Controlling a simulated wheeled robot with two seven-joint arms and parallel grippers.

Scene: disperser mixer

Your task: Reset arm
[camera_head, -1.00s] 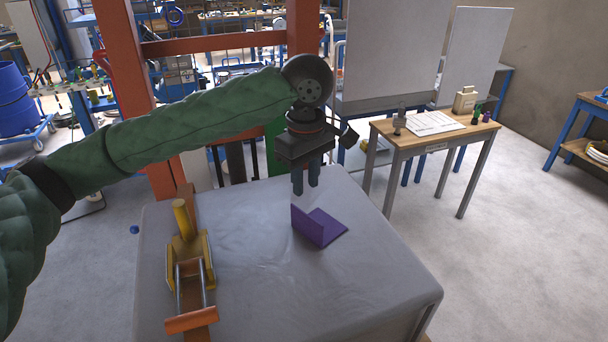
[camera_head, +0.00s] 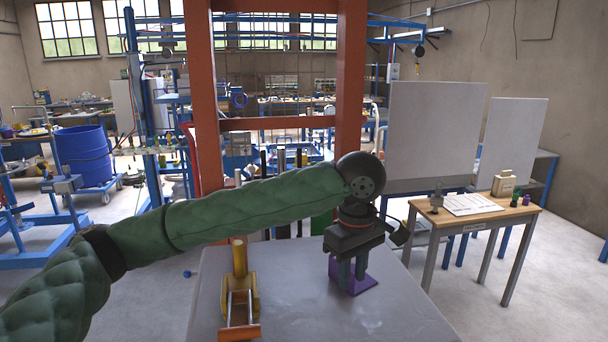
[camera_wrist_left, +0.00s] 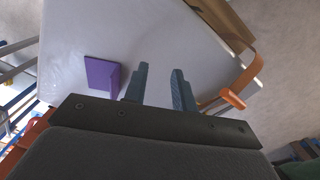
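My left gripper (camera_head: 353,271) points down above the grey-covered table (camera_head: 290,318). Its two fingers are apart with nothing between them, as the left wrist view also shows (camera_wrist_left: 160,76). A purple L-shaped bracket (camera_head: 367,285) rests on the table. In the head view the fingers partly cover it. In the left wrist view the bracket (camera_wrist_left: 101,74) lies to the left of the fingers, apart from them. My right gripper is in neither view.
A yellow and orange clamp-like fixture (camera_head: 240,290) stands on the table left of the gripper. A red-orange frame (camera_head: 204,130) rises behind the table. A wooden table (camera_head: 470,221) with papers and small items stands at the right. The tabletop's front right is clear.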

